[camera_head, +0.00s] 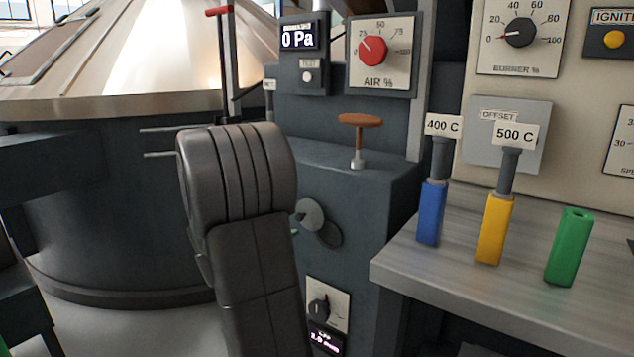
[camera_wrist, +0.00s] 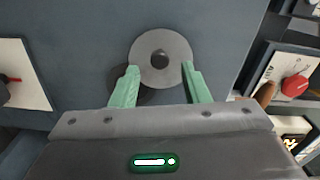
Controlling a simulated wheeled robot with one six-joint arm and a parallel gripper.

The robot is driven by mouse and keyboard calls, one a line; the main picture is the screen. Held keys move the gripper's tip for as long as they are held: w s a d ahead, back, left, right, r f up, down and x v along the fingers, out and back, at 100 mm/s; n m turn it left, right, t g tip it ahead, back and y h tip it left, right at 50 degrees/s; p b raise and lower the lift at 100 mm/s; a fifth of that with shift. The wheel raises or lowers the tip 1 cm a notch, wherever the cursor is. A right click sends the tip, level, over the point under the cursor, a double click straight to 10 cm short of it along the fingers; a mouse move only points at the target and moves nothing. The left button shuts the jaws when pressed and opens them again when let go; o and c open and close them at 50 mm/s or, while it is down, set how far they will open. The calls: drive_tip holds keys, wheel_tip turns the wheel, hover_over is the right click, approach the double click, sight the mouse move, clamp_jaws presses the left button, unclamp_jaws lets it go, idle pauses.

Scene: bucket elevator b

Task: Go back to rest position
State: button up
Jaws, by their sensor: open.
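My gripper (camera_wrist: 159,83) shows in the wrist view with its two green fingers spread apart and nothing held between them. A round grey disc (camera_wrist: 160,50) with a dark centre lies just beyond the fingertips, on the dark cabinet face. Whether the fingers touch the disc cannot be told. In the head view the disc (camera_head: 309,214) shows on the cabinet front, just right of my arm. My arm rises in the middle of that view and hides most of my gripper.
A grey bench (camera_head: 440,270) at the right bears blue (camera_head: 431,212), yellow (camera_head: 495,230) and green (camera_head: 568,247) holders. A brown-handled valve (camera_head: 360,122) stands on the cabinet ledge. A red AIR knob (camera_head: 372,50) is above. A large metal vessel (camera_head: 100,200) fills the left.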

drive_tip(key=shift+x, duration=1.3)
drive_tip(key=p+v, duration=0.3)
drive_tip(key=v, duration=1.1)
drive_tip(key=b+x, duration=0.3)
drive_tip(key=x, duration=1.1)
drive_tip(key=shift+d+f+b, duration=0.1)
drive_tip(key=shift+b, duration=0.2)
drive_tip(key=shift+n+p, duration=0.5)
drive_tip(key=shift+p, duration=0.05)
drive_tip(key=shift+s+f+n, duration=0.1)
drive_tip(key=shift+f+n, duration=0.4)
drive_tip(key=shift+n, duration=0.1)
drive_tip(key=shift+d, duration=0.1)
